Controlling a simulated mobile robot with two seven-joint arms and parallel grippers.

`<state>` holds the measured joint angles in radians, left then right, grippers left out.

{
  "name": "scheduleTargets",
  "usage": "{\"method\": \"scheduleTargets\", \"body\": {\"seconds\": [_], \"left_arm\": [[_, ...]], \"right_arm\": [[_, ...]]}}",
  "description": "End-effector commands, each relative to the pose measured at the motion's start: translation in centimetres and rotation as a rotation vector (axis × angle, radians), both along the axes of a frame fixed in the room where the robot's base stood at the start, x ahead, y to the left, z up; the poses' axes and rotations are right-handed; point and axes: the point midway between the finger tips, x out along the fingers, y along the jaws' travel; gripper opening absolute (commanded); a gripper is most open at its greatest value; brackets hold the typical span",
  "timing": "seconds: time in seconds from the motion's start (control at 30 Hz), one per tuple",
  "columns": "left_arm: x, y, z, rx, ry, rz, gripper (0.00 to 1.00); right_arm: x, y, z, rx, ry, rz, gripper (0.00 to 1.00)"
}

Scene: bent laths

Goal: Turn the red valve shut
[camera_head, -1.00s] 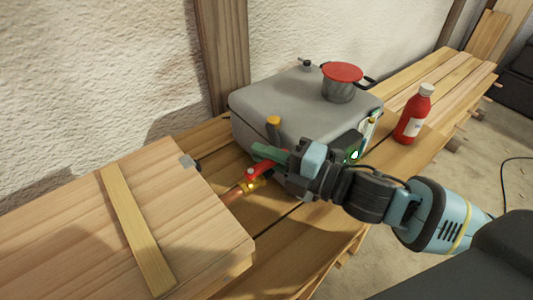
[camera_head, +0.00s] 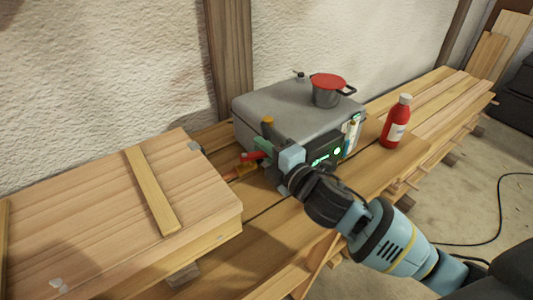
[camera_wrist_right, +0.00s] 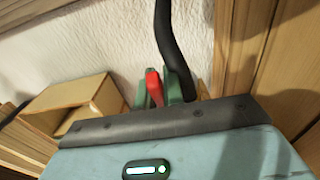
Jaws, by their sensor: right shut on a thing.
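The red valve handle (camera_head: 251,156) sits on a brass fitting beside the left end of a grey box-shaped unit (camera_head: 285,103). My right gripper (camera_head: 264,149) comes from the lower right, with its green fingers at the handle. In the right wrist view the red handle (camera_wrist_right: 154,88) stands between the green fingers of my right gripper (camera_wrist_right: 161,90), which is shut on it. The fingers and gripper body hide part of the valve in the head view. My left gripper is not in view.
A dark pot with a red lid (camera_head: 328,90) stands on the unit. A red bottle (camera_head: 396,122) stands on the planks to the right. A pale wooden box (camera_head: 110,205) with a lath across it fills the left. A dark hose (camera_wrist_right: 174,45) rises beyond my fingers.

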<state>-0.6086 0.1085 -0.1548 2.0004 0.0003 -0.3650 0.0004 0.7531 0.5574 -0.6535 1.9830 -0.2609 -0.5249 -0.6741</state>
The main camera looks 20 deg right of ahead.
Motion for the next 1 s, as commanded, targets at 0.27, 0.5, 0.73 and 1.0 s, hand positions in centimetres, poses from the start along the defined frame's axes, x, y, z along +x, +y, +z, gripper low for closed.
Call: {"method": "scheduleTargets", "body": {"seconds": [0.27, 0.5, 0.73, 1.0], "left_arm": [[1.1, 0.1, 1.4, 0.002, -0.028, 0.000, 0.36], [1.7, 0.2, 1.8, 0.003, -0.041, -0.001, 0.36], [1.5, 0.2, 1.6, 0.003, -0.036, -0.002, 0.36], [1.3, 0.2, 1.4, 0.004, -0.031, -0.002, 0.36]], "right_arm": [[-0.3, 0.0, 0.3, 0.011, 0.003, -0.218, 0.00], [-1.4, 0.0, 0.0, 0.008, 0.005, -0.428, 0.00], [-2.1, 0.0, -0.1, 0.005, 0.004, -0.578, 0.00], [-2.5, 0.1, -0.1, 0.002, 0.001, -0.674, 0.00]]}}
